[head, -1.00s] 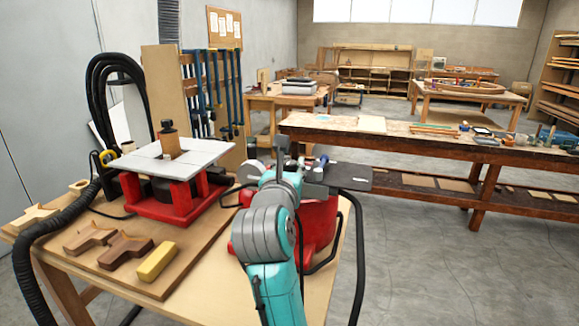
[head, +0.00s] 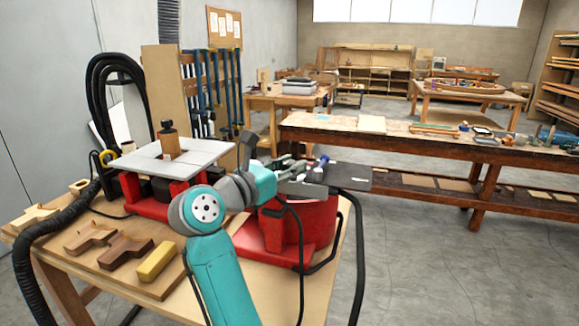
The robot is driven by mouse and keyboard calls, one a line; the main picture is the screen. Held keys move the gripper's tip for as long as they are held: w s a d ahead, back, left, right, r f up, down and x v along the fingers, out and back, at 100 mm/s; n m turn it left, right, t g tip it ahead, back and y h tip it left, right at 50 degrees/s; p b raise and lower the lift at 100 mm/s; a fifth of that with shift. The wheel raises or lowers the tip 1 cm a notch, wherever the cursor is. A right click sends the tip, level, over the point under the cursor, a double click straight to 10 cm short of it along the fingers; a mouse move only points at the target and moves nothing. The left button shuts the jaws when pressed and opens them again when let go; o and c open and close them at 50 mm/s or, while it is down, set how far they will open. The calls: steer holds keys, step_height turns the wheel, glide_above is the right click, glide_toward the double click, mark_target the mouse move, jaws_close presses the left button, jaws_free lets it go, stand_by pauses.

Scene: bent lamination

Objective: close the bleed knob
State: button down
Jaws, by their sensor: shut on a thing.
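My gripper (head: 300,172) is small in the head view, at the end of my arm, over the top of a red round-bodied machine (head: 318,222). Its jaws are shut on a small part there, which looks to be the bleed knob. The knob itself is mostly hidden by the jaws and wrist, so its angle cannot be told. A blue-tipped piece (head: 322,161) stands up just right of the jaws, among grey fittings. My arm hides part of the machine's left side.
A dark flat plate (head: 348,178) is right of the gripper. A red-framed sander with a grey table (head: 203,152) stands to the left. Wooden pieces (head: 125,250) and a yellow block (head: 157,261) lie on the bench board (head: 170,287). Open floor lies to the right.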

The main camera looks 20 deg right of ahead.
steer(key=m+g+h, duration=0.1)
steer(key=m+g, duration=0.1)
steer(key=g, duration=0.1)
steer(key=m+g+h, duration=0.1)
steer(key=m+g, duration=0.1)
steer(key=g, duration=0.1)
steer(key=shift+m+g+h, duration=0.3)
steer(key=shift+m+g, duration=1.4)
steer(key=shift+g, duration=1.2)
steer(key=c, duration=0.8)
jaws_free()
steer(key=shift+d, duration=0.1)
steer(key=shift+o, duration=0.2)
steer(key=w+a, duration=0.1)
steer(key=a, duration=0.6)
steer(key=shift+a, duration=0.25)
